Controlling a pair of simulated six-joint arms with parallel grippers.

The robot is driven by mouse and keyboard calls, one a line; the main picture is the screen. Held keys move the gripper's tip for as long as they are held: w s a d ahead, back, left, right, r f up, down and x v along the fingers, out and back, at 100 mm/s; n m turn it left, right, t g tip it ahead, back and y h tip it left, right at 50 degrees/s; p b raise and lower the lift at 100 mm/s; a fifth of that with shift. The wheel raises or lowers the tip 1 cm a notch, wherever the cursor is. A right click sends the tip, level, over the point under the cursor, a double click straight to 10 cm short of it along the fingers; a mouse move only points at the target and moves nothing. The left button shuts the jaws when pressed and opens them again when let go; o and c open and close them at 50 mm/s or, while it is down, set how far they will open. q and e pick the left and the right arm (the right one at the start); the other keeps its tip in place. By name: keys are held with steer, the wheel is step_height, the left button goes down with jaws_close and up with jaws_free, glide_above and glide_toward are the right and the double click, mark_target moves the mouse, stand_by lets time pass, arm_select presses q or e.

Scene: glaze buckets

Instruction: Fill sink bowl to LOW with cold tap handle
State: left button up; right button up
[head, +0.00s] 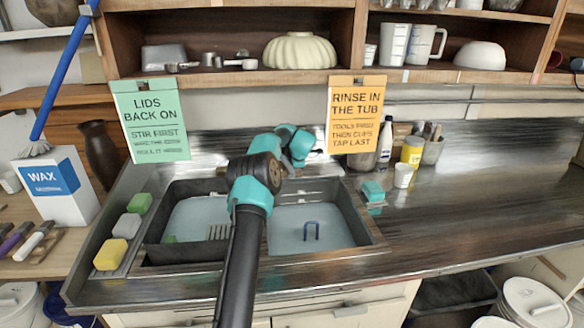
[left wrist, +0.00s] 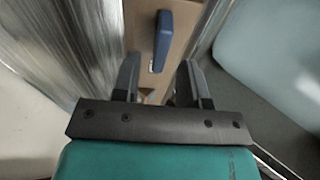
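The sink has a left bowl (head: 197,218) and a right bowl (head: 290,238), both with a pale blue-grey floor or surface; I cannot tell whether it is water. A level mark is not readable. One arm of mine reaches over the sink to its back edge, and its fingertips are hidden in the head view. In the left wrist view my left gripper (left wrist: 158,76) is open. A blue handle (left wrist: 163,40), apparently the cold tap handle, stands ahead of the gap between its fingers, not gripped. The tap is hidden in the head view. My right gripper is not in view.
Sponges (head: 126,225) lie left of the sink. A teal block (head: 373,191), a white cup (head: 403,175) and a yellow container (head: 412,151) stand at its right. Green (head: 150,120) and orange (head: 356,115) signs hang above. The counter at right (head: 480,205) is clear.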

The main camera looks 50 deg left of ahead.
arm_select(q)
steer(key=shift+v, duration=2.2)
steer(key=shift+f, duration=0.15)
